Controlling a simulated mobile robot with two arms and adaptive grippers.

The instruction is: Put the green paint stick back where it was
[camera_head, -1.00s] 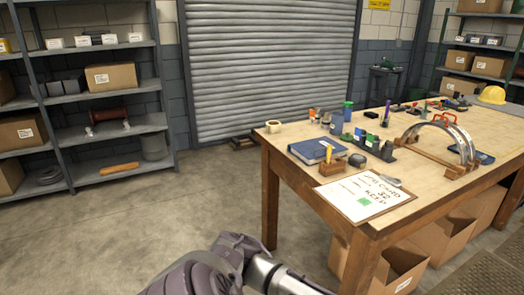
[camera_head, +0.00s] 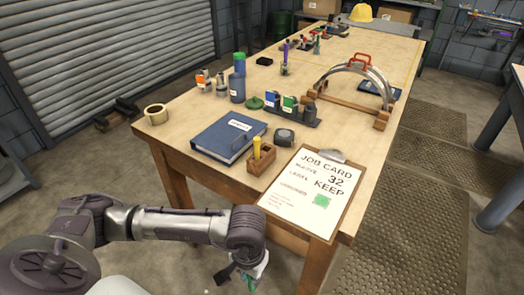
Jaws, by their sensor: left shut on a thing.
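My left gripper (camera_head: 240,273) hangs at the bottom of the head view, in front of the table's near edge and below its top. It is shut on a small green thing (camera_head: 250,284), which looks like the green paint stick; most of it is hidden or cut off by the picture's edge. A small wooden holder block (camera_head: 261,164) stands on the table by the near edge, with a yellow stick (camera_head: 257,147) upright in it. A job card clipboard (camera_head: 308,193) with a green mark lies to its right. My right gripper is out of view.
On the wooden table (camera_head: 183,135), a blue book (camera_head: 228,138) lies left behind the holder and a tape measure (camera_head: 284,137) right behind it. A tape roll (camera_head: 156,114), a green-capped bottle (camera_head: 237,83) and a rack (camera_head: 293,109) stand farther back. A metal arch (camera_head: 350,82) stands right.

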